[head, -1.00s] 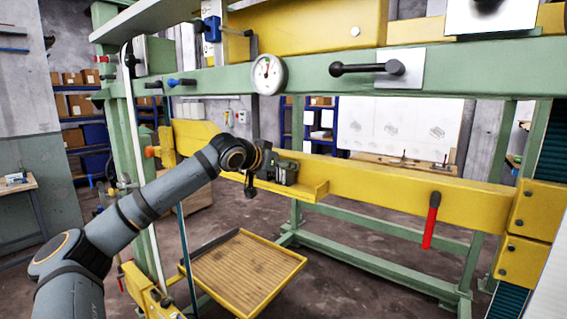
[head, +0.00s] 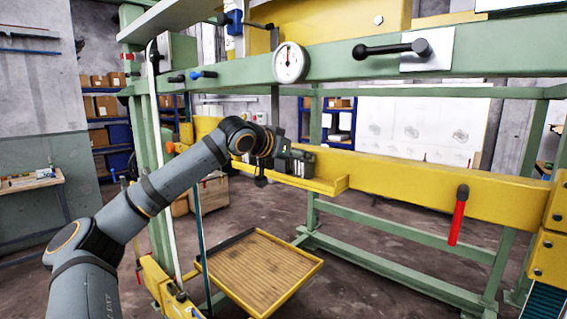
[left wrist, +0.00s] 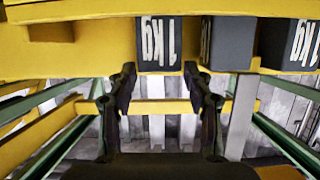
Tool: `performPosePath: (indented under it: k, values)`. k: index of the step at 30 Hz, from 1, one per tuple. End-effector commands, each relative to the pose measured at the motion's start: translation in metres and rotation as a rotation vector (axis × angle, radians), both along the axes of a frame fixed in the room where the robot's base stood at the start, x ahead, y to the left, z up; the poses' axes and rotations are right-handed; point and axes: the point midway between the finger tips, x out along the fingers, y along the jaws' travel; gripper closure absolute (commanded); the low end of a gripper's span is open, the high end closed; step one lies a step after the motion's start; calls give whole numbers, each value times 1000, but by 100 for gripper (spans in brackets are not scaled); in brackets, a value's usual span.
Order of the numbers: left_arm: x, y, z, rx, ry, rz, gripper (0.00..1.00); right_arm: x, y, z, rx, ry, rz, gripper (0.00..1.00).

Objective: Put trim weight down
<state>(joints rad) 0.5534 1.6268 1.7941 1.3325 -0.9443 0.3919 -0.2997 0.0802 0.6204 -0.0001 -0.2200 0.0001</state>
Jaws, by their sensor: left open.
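Several dark block weights stand on the yellow ledge (head: 328,185) of the beam. In the left wrist view one trim weight (left wrist: 160,45), marked 1kg, lies straight ahead between the fingertips. A second weight (left wrist: 232,42) and a third weight (left wrist: 290,42) stand to its right. My left gripper (head: 272,170) is at the left part of the ledge, beside the weights (head: 302,162). It also shows in the left wrist view (left wrist: 160,82), its two fingers spread apart with a gap on both sides of the first weight. My right gripper is not seen.
A yellow-rimmed wooden tray (head: 318,264) hangs low beneath the ledge. A round dial (head: 290,62) and a black lever (head: 392,49) sit on the green upper rail. A red handle (head: 458,215) hangs at the beam's right. Green posts (head: 134,120) stand close to my arm.

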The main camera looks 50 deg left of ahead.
Motion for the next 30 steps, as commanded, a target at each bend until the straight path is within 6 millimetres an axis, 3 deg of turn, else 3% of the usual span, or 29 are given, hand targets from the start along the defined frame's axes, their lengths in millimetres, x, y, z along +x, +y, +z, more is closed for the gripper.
performPosePath:
  k: [1, 3, 9, 12, 30]
  values:
    - [-12, -1, -6, 3, -9, 2, 49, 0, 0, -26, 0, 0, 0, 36]
    - [-29, -3, 1, 3, -10, 2, 49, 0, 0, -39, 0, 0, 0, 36]
    - [-69, -7, 21, 2, -5, 1, 49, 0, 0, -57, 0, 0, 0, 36]
    - [-80, -9, 27, 1, -3, 0, 49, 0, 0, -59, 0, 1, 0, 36]
    - [-87, -9, 31, 0, 0, 0, 49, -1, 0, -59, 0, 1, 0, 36]
